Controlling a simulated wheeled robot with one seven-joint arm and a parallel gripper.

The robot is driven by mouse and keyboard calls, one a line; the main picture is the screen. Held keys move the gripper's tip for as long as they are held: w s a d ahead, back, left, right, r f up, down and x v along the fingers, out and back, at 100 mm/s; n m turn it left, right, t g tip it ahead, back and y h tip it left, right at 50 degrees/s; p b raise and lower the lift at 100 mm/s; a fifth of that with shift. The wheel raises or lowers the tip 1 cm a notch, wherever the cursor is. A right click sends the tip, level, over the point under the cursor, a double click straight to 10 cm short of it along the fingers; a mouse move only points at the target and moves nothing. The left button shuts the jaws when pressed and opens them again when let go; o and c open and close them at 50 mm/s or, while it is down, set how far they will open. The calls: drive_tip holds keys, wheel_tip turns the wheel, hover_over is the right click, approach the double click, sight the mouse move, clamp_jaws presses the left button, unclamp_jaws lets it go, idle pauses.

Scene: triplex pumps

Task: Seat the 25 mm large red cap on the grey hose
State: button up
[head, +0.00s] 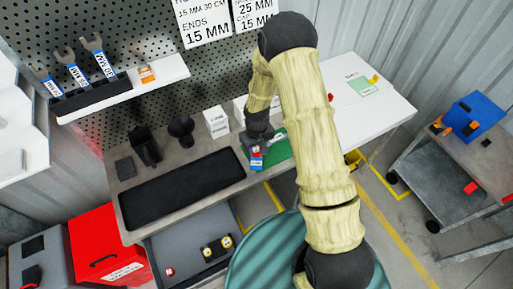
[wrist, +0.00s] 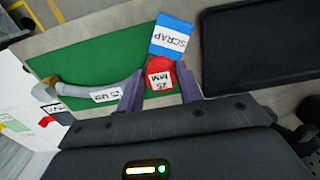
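The large red cap (wrist: 160,75), with a white 25 MM label, is between the two fingers of my gripper (wrist: 161,86) in the wrist view. The fingers are close against its sides and appear shut on it. The cap also shows small and red below my gripper in the head view (head: 255,150). The grey hose (wrist: 82,91), with a white label, lies to the left over the green mat (wrist: 75,65). Its right end reaches my left finger, which hides whether hose and cap touch.
A blue and white SCRAP tag (wrist: 170,37) is just beyond the cap. A black tray (head: 182,190) lies left of the mat on the bench. A white box (head: 216,121) and dark stands (head: 182,130) are behind. The white tabletop (head: 365,117) at right is mostly clear.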

sight(257, 151)
drive_tip(key=o, duration=0.4)
drive_tip(key=shift+r, duration=0.1)
wheel_tip(257, 151, up, 17)
drive_tip(key=b, duration=0.3)
drive_tip(key=shift+r, duration=0.15)
idle(0.9)
drive_tip(key=s+d+r+m+t, duration=0.1)
drive_tip(key=s+d+r+m, duration=0.1)
drive_tip(key=s+d, duration=0.3)
drive_tip(key=s+d+r+m+t, duration=0.1)
drive_tip(key=s+d+m, duration=0.1)
drive_tip(key=s+d, duration=0.3)
drive_tip(key=s, duration=0.4)
drive_tip(key=shift+s+r+m+t, duration=0.3)
drive_tip(key=shift+s+r, duration=0.1)
